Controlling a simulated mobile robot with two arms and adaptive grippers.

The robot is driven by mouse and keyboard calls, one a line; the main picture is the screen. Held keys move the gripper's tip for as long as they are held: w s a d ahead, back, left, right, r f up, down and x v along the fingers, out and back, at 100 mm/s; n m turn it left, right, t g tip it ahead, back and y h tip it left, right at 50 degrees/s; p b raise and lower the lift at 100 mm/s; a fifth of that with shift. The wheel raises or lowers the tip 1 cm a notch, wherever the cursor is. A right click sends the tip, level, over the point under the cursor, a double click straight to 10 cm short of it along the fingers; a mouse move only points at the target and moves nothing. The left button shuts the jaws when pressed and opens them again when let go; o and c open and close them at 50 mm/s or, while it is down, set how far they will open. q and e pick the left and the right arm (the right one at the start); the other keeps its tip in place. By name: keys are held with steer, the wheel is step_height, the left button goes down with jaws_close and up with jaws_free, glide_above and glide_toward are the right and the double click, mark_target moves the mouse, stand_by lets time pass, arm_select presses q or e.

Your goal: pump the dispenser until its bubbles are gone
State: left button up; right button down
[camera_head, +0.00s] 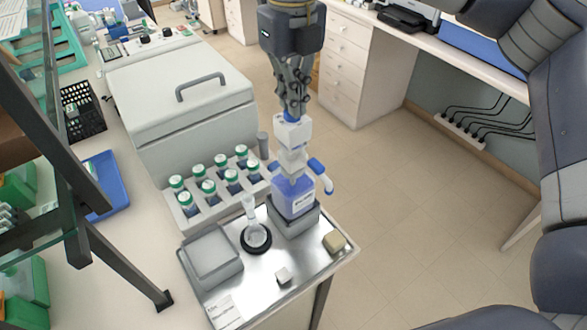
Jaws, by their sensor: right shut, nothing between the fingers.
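The dispenser (292,160) stands upright on the metal tray at the counter's end. It has a white pump head with a blue top, a blue spout arm on its right and a bottle (295,197) of blue-violet liquid with a label, set in a grey holder. Bubbles are too small to make out. My right gripper (292,116) points down from above, shut and empty, its fingertips at the top of the pump head. I cannot tell whether they touch it. My left gripper is not in view.
A clear flask (254,232) on a black ring stands left of the dispenser. A rack (187,222) of green-capped bottles and a large lidded grey machine (180,100) lie behind. A grey box (212,258), a small white block (283,276) and a tan block (334,242) share the tray (256,291).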

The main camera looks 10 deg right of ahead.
steer(key=shift+r+p, duration=1.55)
steer(key=shift+r, duration=1.05)
steer(key=shift+f, duration=0.2)
steer(key=shift+f+b, duration=2.1)
steer(key=shift+f, duration=0.5)
steer(key=shift+r+p, duration=1.55)
steer(key=shift+r, duration=1.2)
